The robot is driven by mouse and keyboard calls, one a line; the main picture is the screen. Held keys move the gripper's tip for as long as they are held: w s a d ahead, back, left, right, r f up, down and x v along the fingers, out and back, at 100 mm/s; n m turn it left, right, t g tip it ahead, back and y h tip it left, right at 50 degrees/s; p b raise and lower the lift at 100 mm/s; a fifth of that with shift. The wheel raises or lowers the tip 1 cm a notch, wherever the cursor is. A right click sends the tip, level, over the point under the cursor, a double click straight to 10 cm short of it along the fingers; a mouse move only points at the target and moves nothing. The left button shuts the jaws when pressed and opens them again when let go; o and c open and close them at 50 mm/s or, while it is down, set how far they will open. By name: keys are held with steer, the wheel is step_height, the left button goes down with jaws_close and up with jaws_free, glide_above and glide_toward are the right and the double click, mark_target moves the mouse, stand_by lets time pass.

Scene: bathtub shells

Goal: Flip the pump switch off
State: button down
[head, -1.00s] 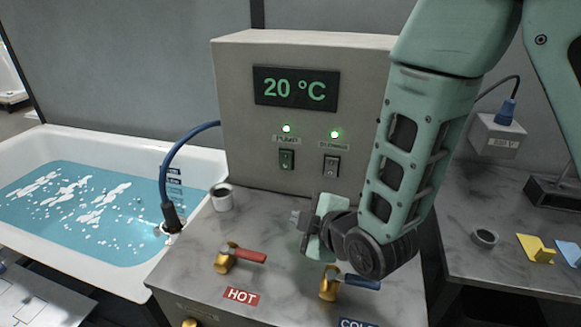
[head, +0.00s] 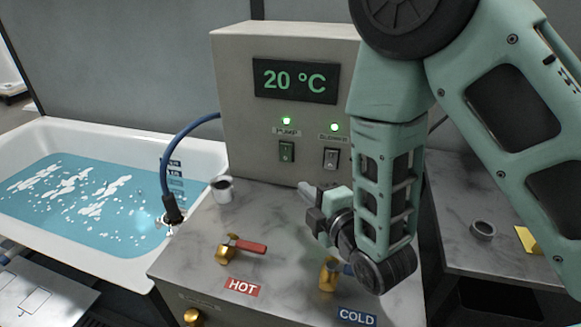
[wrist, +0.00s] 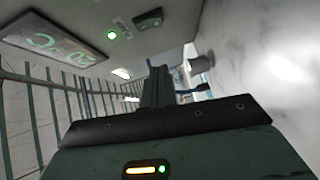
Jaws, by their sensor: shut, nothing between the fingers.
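The pump switch (head: 287,152) is a dark green rocker on the front of the beige control box (head: 240,100), under the label PUMP and a lit green lamp (head: 286,121). It also shows at the top of the wrist view (wrist: 148,18), beside its lit lamp (wrist: 112,35). My gripper (head: 306,190) is shut and empty, in front of the box, below and slightly right of the pump switch and apart from it. In the wrist view its dark fingers (wrist: 158,82) are together and point away from the camera.
A second switch (head: 331,158) with its own lit lamp sits right of the pump switch. A white cup (head: 222,188), a red-handled hot tap (head: 242,246) and a cold tap (head: 329,275) stand on the marble counter. The water-filled tub (head: 120,258) is at left.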

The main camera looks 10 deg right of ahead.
steer(key=shift+w+b, duration=0.95)
steer(key=shift+b, duration=1.5)
steer(key=p, duration=0.3)
glide_toward(283, 158)
steer(key=w+a, duration=0.2)
steer(key=a, duration=0.2)
steer(key=w, duration=0.1)
steer(key=w+d, duration=0.1)
steer(key=w+p, duration=0.1)
steer(key=shift+w+d+f, duration=0.15)
steer(key=shift+d+f, duration=0.15)
steer(key=shift+f, duration=0.05)
